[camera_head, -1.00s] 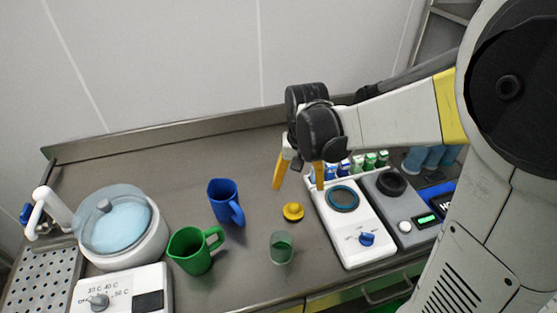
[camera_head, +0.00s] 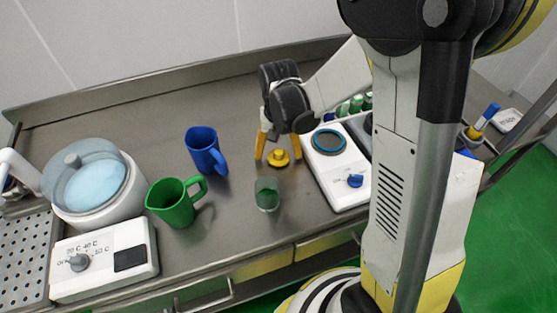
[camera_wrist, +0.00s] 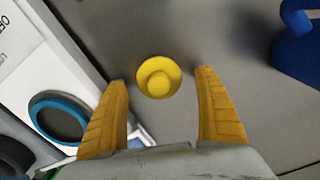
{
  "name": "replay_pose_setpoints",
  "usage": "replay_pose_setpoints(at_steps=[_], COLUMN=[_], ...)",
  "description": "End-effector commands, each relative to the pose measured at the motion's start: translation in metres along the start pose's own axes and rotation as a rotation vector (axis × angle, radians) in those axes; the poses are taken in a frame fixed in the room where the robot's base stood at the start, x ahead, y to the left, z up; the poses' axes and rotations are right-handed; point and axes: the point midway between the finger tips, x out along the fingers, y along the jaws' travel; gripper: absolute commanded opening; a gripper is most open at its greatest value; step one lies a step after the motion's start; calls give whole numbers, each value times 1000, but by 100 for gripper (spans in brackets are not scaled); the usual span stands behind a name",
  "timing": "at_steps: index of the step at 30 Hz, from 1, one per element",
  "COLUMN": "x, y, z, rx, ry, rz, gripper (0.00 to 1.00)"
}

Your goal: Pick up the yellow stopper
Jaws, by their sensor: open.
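The yellow stopper (camera_head: 278,158) stands on the steel counter, a round disc with a raised knob. In the wrist view the stopper (camera_wrist: 158,76) lies just past the fingertips, roughly midway between them. My gripper (camera_head: 278,157) is open and empty, with its two yellow fingers pointing down around the stopper in the head view. In the wrist view the fingers of my gripper (camera_wrist: 162,75) are wide apart, with clear counter on both sides of the stopper. I cannot tell the exact height of the fingertips above the counter.
A blue mug (camera_head: 206,150) and a green mug (camera_head: 176,200) stand to the left. A clear glass with green inside (camera_head: 267,193) stands in front of the stopper. A white device with a round teal-rimmed plate (camera_head: 329,141) is close on the right. A lidded heater (camera_head: 97,190) is far left.

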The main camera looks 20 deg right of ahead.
Motion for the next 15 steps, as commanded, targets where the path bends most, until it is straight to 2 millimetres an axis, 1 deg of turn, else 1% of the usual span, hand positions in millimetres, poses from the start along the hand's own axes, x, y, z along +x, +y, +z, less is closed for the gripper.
replay_pose_setpoints(at_steps=[1, 6, 8, 9, 10, 11, 15], x=[3, 1, 1, 1, 1, 1, 1], y=[0, 0, 0, 0, 0, 0, 0], z=[0, 0, 0, 0, 0, 0, 0], rx=[0, 0, 0, 0, 0, 0, 0], ry=[0, 0, 0, 0, 0, 0, 0], rz=[0, 0, 0, 0, 0, 0, 0], gripper=[81, 81, 63, 51, 42, 36, 35])
